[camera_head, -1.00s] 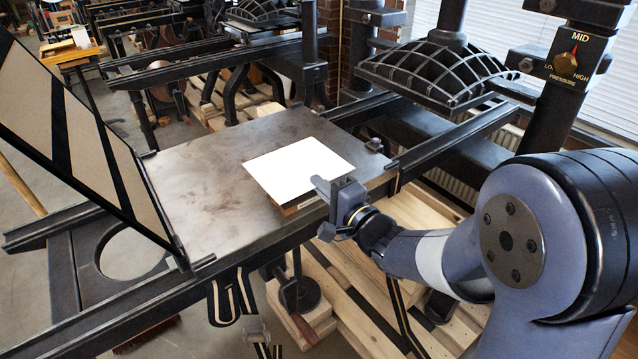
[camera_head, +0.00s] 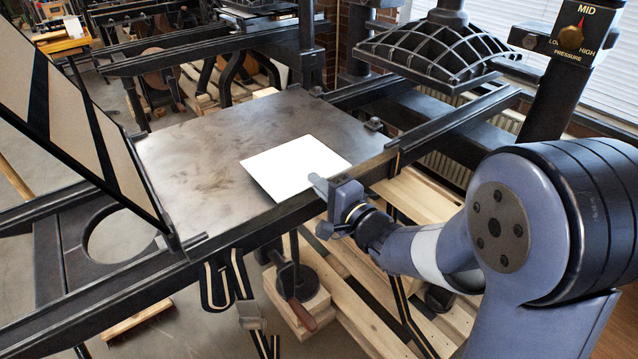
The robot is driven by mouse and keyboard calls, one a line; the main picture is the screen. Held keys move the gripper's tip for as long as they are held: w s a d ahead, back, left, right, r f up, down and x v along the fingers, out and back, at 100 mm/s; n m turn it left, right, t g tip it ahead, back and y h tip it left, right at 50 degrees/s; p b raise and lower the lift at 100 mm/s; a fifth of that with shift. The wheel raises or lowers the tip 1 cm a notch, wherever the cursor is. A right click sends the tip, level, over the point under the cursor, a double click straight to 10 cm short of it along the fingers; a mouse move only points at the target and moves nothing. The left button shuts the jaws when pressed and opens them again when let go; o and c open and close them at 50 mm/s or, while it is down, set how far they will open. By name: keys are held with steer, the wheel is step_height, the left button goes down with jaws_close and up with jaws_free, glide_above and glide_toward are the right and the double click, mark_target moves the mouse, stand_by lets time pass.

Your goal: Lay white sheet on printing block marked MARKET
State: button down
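The white sheet (camera_head: 293,167) is flat and blank, held out level from my gripper (camera_head: 317,184). My gripper is at the sheet's near right edge and appears shut on it; the finger contact is partly hidden. The sheet hangs over the near part of the press bed (camera_head: 205,150), its near corner overlapping the front rail in view. The printing block is not visible now; a brown block edge with a pale label showed under the sheet earlier. No MARKET lettering can be read.
A slatted frame (camera_head: 75,120) stands raised at left. A ribbed platen (camera_head: 437,55) and a pressure dial (camera_head: 570,38) are at upper right. A dark rail (camera_head: 120,292) runs along the bed's front. The bed's left and back are clear.

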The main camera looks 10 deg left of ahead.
steer(key=c, duration=2.1)
jaws_free()
steer(key=shift+c, duration=0.2)
steer(key=o, duration=0.5)
steer(key=shift+o, duration=1)
steer(key=shift+d, duration=0.1)
steer(key=shift+p+v, duration=0.3)
steer(key=shift+v, duration=2.65)
steer(key=x, duration=0.5)
steer(key=shift+w+a+b, duration=0.25)
steer(key=shift+a+b, duration=0.05)
steer(key=shift+a, duration=0.05)
steer(key=shift+r, duration=0.1)
